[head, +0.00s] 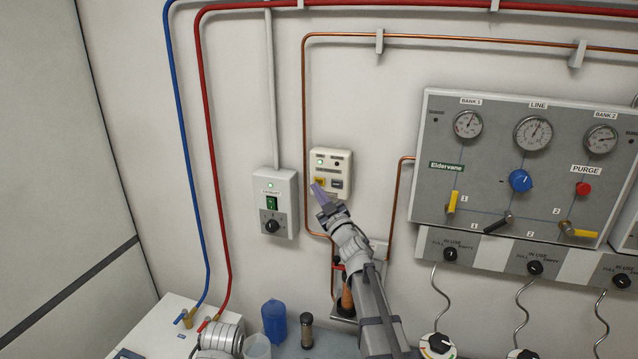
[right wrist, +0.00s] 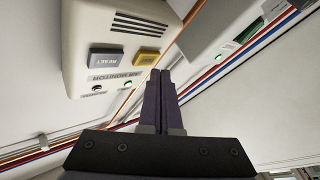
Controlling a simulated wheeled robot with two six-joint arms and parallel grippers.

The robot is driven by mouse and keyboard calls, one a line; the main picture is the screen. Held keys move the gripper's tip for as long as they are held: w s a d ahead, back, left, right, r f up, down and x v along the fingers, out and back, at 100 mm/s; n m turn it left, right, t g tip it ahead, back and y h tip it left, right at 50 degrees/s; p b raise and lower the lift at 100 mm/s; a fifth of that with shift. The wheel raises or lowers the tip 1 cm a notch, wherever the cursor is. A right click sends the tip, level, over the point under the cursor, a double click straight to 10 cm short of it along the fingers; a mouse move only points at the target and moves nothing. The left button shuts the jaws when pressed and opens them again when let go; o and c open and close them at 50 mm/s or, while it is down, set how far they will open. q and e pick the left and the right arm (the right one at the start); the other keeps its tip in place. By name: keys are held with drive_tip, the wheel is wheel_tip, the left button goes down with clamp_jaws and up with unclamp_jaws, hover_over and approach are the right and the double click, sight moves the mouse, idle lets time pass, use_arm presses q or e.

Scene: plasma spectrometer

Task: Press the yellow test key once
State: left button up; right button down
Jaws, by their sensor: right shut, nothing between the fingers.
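The yellow test key (head: 320,181) sits at the lower left of a cream wall box (head: 331,160). A dark key marked RESET (head: 337,184) is beside it. In the right wrist view the yellow key (right wrist: 148,57) and the RESET key (right wrist: 107,60) both show. My right gripper (head: 316,188) is shut and empty, its fingertips right at the yellow key. In the right wrist view its fingertips (right wrist: 160,73) lie just below the key's edge. I cannot tell whether they touch it.
A grey switch box (head: 285,215) with a green switch hangs left of the cream box. A copper pipe (head: 305,120) runs close by. The gauge panel (head: 480,165) is at the right. A blue bottle (head: 273,322) and other items stand below.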

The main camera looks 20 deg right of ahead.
drive_tip(key=shift+w+d, duration=0.1)
idle(0.3)
drive_tip(key=shift+w+d, duration=0.15)
drive_tip(key=shift+w, duration=0.1)
drive_tip(key=shift+w+d, duration=0.25)
drive_tip(key=shift+w, duration=0.05)
idle(0.8)
drive_tip(key=shift+s+a, duration=0.1)
drive_tip(key=shift+s, duration=0.05)
drive_tip(key=shift+s+a, duration=0.35)
drive_tip(key=shift+s, duration=0.15)
idle(0.4)
drive_tip(key=s+a, duration=0.2)
drive_tip(key=s, duration=0.2)
drive_tip(key=shift+s+a, duration=0.1)
drive_tip(key=shift+a, duration=0.3)
drive_tip(key=shift+f, duration=0.1)
idle(0.4)
